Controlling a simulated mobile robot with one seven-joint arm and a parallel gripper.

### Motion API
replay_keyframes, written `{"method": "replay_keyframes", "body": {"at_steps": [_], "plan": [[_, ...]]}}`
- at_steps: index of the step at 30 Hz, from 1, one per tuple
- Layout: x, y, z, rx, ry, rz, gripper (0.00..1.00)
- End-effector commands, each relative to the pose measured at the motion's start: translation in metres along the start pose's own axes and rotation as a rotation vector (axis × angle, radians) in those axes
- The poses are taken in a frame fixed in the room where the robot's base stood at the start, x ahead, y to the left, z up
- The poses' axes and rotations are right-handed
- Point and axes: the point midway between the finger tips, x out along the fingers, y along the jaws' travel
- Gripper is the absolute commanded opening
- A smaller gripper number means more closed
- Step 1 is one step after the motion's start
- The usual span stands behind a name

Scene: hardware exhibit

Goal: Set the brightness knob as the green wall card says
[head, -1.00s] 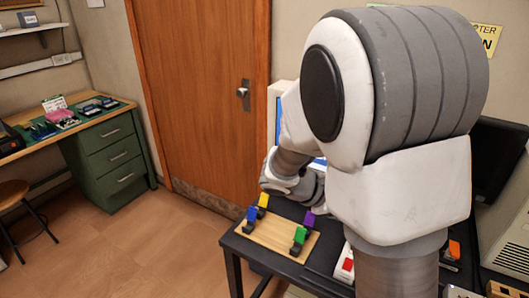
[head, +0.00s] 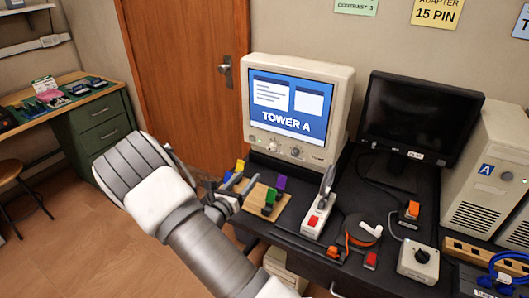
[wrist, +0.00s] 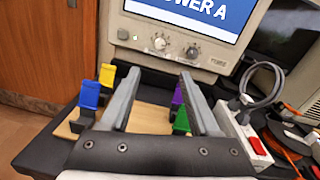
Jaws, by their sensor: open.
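The beige CRT monitor (head: 343,90) shows "TOWER A" on a lit blue screen. Two round knobs sit on its lower front panel, a left knob (wrist: 160,43) and a right knob (wrist: 193,50); their labels and settings are too small to read. The green wall card (head: 356,6) is cut off by the top of the head view; only "CONTRAST 3" is legible, and any brightness line is out of frame. My gripper (wrist: 159,75) is open and empty, above the wooden board and in front of and below the knobs, not touching them.
The wooden board (head: 258,199) with coloured clips lies under my gripper. A power strip (head: 316,218), orange tape reel (head: 363,230) and grey box with a black knob (head: 418,260) stand to the right. A dark monitor (head: 420,115) and tower A (head: 484,165) are further right.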

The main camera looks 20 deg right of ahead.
Motion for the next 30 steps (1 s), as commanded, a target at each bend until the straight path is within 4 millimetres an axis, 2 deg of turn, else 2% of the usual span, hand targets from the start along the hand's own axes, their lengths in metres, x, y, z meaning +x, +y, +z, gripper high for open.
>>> {"method": "replay_keyframes", "body": {"at_steps": [5,21,27,30], "plan": [[0.020,-0.001,0.000,-0.001,-0.002,-0.002,0.62],[0.135,-0.001,-0.001,0.000,-0.001,-0.003,0.62],[0.163,-0.001,-0.001,0.000,0.001,-0.002,0.62],[0.169,0.000,0.000,0.000,0.000,0.000,0.62]]}}
